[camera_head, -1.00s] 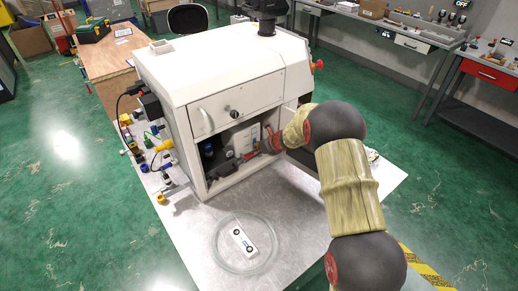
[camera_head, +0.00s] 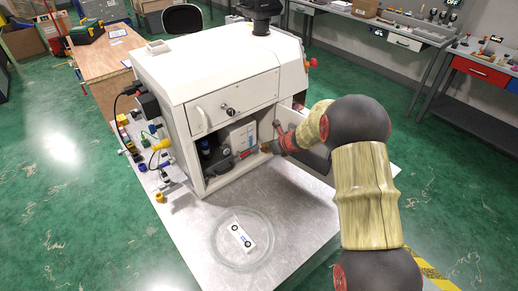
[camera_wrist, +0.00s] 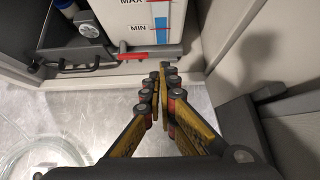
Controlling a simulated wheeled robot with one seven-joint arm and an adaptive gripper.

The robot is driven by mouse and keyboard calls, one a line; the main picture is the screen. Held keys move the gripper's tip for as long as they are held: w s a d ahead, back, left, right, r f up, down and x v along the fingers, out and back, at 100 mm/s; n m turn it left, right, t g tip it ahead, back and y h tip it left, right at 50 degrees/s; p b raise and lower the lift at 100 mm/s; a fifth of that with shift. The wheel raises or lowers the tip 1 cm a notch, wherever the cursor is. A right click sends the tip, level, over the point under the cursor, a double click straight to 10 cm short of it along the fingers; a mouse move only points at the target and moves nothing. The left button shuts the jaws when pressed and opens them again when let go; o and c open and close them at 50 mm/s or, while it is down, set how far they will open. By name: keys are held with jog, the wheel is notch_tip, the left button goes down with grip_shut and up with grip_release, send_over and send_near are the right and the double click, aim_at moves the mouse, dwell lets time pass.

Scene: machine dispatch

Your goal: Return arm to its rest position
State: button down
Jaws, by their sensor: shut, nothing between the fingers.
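My arm (camera_head: 365,180) reaches in from the right of the head view toward the open lower compartment of the white machine (camera_head: 215,85). My gripper shows in the wrist view (camera_wrist: 163,72) with its two yellow-and-black fingers together and nothing between them. It is just outside the compartment opening, in front of a red-ended handle and a white container with MAX and MIN marks (camera_wrist: 137,20). In the head view the container (camera_head: 238,135) stands inside the compartment. The fingertips look apart from these things, though the exact gap is hard to tell.
The open compartment door (camera_head: 315,158) stands beside my forearm. A clear round dish (camera_head: 215,240) with a white part (camera_head: 240,236) lies on the metal table (camera_head: 290,205). Connectors and cables crowd the machine's left side.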

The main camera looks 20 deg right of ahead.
jog(key=s+a+r+n+g+y, duration=0.1)
jog(key=s+a+r+n+g, duration=0.25)
jog(key=s+n, duration=0.65)
jog(key=s+a+r+n+g, duration=0.2)
jog(key=s+a+r+n, duration=0.15)
jog(key=s+n, duration=0.65)
jog(key=s+r+n+t+h, duration=0.1)
jog(key=s+r+n+h, duration=0.1)
jog(key=s+r+n, duration=0.3)
jog(key=s+r+n+t+h, duration=0.2)
jog(key=s+r+n, duration=0.4)
jog(key=s+r, duration=0.7)
jog(key=s+b, duration=0.1)
jog(key=s, duration=0.8)
jog(key=shift+d+n+h, duration=0.15)
jog(key=shift+n+h, duration=0.15)
